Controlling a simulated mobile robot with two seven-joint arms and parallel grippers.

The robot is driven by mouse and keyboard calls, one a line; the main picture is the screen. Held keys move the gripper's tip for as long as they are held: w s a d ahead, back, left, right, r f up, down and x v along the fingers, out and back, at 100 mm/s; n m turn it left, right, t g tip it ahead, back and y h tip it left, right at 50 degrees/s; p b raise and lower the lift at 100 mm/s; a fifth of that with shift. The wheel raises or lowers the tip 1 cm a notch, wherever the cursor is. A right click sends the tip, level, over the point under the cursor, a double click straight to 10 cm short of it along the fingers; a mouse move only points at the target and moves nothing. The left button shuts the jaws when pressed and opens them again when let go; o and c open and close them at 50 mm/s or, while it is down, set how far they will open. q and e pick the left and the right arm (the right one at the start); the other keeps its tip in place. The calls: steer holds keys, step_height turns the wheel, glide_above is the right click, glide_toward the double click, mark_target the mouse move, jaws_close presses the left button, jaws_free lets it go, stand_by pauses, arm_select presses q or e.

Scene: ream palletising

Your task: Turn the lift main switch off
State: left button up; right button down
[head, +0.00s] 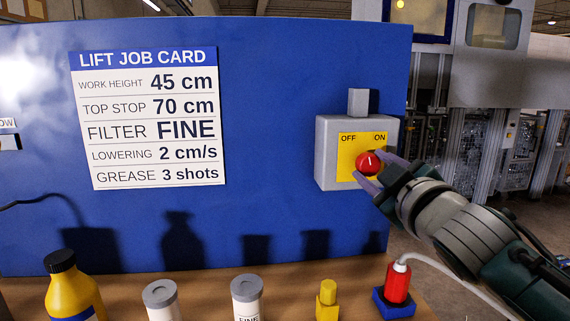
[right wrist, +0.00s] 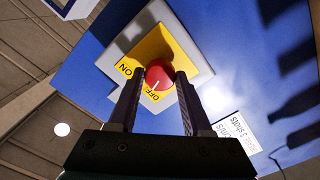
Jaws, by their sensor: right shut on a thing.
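The lift main switch (head: 326,150) is a grey box on the blue panel, with a yellow plate (head: 347,143) marked OFF on the left and ON on the right. Its round red knob (head: 366,163) sits below the lettering. My right gripper (head: 368,164) is shut on the knob, one finger on each side. In the right wrist view the red knob (right wrist: 158,70) shows between the fingertips of my right gripper (right wrist: 159,77). A pale line on the knob points toward the OFF lettering there. My left gripper is not in view.
A lift job card (head: 150,120) is on the panel (head: 270,90). On the bench (head: 200,285) below stand a yellow bottle (head: 73,290), two white canisters (head: 247,290), a small yellow piece (head: 327,295) and a red object (head: 398,285) with a pale cable.

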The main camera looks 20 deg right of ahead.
steer(key=n, duration=0.4)
steer(key=shift+n, duration=1)
steer(key=shift+c, duration=1.6)
jaws_free()
